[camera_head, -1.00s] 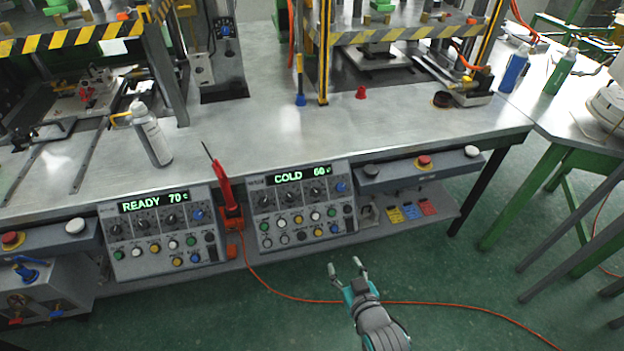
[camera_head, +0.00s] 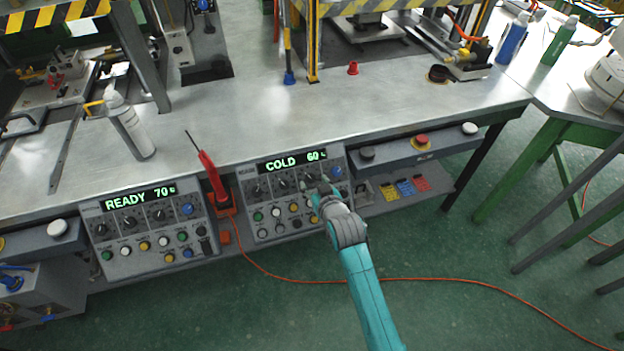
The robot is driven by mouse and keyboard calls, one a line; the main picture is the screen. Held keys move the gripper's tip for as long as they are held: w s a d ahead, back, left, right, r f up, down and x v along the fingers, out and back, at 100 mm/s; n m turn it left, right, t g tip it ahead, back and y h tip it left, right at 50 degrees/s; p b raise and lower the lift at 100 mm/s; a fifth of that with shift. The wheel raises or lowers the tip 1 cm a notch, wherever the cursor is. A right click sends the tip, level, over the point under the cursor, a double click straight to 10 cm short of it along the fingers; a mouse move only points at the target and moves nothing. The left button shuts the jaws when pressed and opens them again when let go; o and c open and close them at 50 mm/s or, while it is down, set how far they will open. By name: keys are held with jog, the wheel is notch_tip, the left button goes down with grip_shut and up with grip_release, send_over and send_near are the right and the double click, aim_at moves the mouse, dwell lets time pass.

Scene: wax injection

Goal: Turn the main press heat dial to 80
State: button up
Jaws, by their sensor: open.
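The right control panel (camera_head: 275,209) hangs on the bench front. Its green display (camera_head: 296,160) reads COLD 60. Below the display is a row of dark dials; one dark dial (camera_head: 283,184) and a blue knob (camera_head: 336,172) are clear to see. My gripper (camera_head: 316,188) is open in front of the right side of this panel, near the right-hand dark dial of the row. It hides part of the dials and buttons there. I cannot tell if its fingers touch a dial. The left control panel (camera_head: 128,232) reads READY 70 on its display (camera_head: 140,198).
A red soldering-iron-like tool (camera_head: 212,175) stands between the panels, with an orange cable on the floor. A button box (camera_head: 400,155) is right of the panel.

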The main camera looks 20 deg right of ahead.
aim_at(311, 179)
jog(key=shift+x, duration=1.65)
grip_shut()
